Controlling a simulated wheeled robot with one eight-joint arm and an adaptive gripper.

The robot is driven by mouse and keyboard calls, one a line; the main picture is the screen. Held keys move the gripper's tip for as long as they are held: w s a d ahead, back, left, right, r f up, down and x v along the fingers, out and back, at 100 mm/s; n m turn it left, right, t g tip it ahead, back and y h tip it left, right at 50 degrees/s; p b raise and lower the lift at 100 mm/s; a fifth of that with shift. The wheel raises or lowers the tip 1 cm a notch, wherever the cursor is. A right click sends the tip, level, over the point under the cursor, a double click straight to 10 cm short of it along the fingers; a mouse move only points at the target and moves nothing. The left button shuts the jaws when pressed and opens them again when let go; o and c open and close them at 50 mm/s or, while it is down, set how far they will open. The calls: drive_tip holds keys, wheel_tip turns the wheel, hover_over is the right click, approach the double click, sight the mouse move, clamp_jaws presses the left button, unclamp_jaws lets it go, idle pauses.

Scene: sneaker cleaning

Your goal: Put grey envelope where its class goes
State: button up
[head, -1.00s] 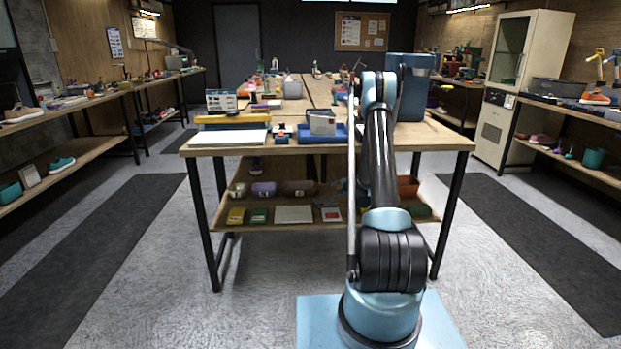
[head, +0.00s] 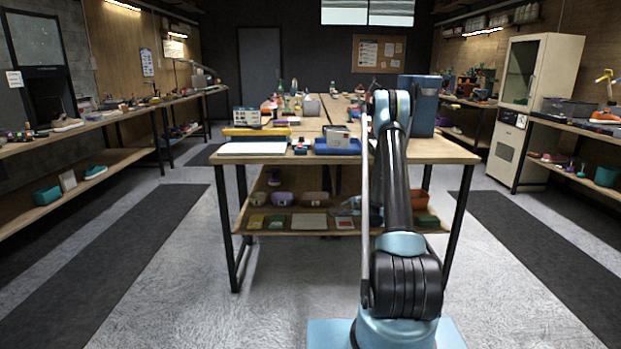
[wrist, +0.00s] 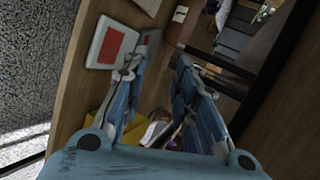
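I cannot single out the grey envelope for certain. A flat pale grey piece (head: 309,221) on the table's lower shelf could be it. Beside it lies a white piece with a red panel (head: 345,223), which also shows in the wrist view (wrist: 113,45), left of the fingertips. My gripper (wrist: 166,62) is open, its blue fingers apart, with nothing clearly held between them. It is tilted close over a wooden shelf. In the head view my arm hides most of the gripper and part of the lower shelf.
The wooden table (head: 440,152) carries a blue tray (head: 322,148), a white board (head: 253,148) and a tall blue bin (head: 425,103). Purple and orange bins stand on its lower shelf. Side benches line both walls. Floor is free on both sides of the table.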

drive_tip(key=s+a+r+n+g, duration=0.1)
drive_tip(key=s+r+n, duration=0.1)
drive_tip(key=s+r, duration=0.4)
drive_tip(key=s+r+n+g, duration=0.15)
drive_tip(key=s+r, duration=0.25)
drive_tip(key=r, duration=0.5)
drive_tip(key=s+a+r+n+g+h, duration=0.15)
drive_tip(key=s+r+n, duration=0.45)
drive_tip(key=s, duration=1)
drive_tip(key=s+d+f+n+g+h, duration=0.1)
drive_tip(key=s+n+g, duration=0.1)
drive_tip(key=s, duration=1.7)
drive_tip(key=s+d+f+n+g+h, duration=0.1)
drive_tip(key=s+n+g, duration=0.1)
drive_tip(key=s, duration=1.7)
drive_tip(key=shift+s+d+g+h, duration=0.25)
drive_tip(key=shift+s+g+h, duration=0.15)
drive_tip(key=shift+g, duration=0.1)
drive_tip(key=shift+n, duration=0.25)
